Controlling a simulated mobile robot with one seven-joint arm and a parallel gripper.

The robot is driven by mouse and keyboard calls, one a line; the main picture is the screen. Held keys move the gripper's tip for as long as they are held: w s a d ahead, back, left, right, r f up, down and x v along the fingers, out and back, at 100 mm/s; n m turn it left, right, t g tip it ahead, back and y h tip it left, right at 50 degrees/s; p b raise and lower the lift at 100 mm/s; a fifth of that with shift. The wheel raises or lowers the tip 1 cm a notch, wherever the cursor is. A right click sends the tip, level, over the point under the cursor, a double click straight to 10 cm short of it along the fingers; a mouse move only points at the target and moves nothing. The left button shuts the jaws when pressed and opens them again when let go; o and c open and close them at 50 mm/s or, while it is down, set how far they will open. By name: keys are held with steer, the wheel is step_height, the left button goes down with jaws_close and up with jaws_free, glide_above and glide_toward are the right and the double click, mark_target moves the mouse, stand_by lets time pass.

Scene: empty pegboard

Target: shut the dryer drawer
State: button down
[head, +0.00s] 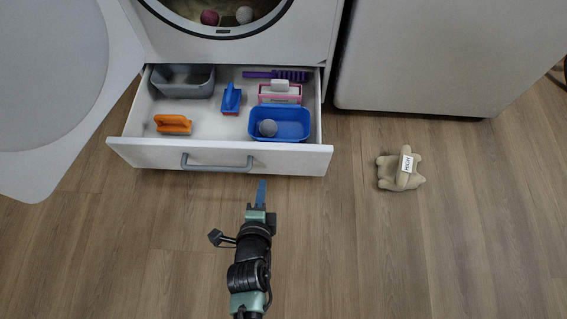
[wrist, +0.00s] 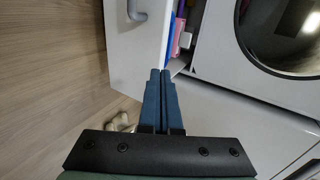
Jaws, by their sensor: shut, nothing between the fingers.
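The white dryer drawer (head: 225,157) is pulled out below the dryer, with a grey bar handle (head: 217,162) on its front. My gripper (head: 261,192) is shut and empty in front of the drawer, right of the handle in the head view. In the wrist view my shut blue fingers (wrist: 159,76) point toward the drawer front (wrist: 140,50), and the handle (wrist: 137,11) shows at the top. I cannot tell whether the fingertips touch the front.
The drawer holds a blue tub (head: 281,137), a grey bin (head: 183,88) and several brushes. The open dryer door (head: 60,80) hangs at the left. A beige plush toy (head: 401,171) lies on the floor at the right. The floor around my arm is clear.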

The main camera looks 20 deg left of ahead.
steer(key=f, duration=0.2)
steer(key=b, duration=0.5)
glide_toward(268, 150)
step_height(268, 150, down, 4)
steer(key=w, duration=0.2)
steer(key=w+a+b, duration=0.1)
steer(key=w, duration=0.1)
steer(key=shift+w+r, duration=0.2)
steer(key=shift+w+a, duration=0.15)
steer(key=shift+w, duration=0.35)
steer(key=shift+w+r, duration=0.1)
steer(key=shift+w, duration=0.05)
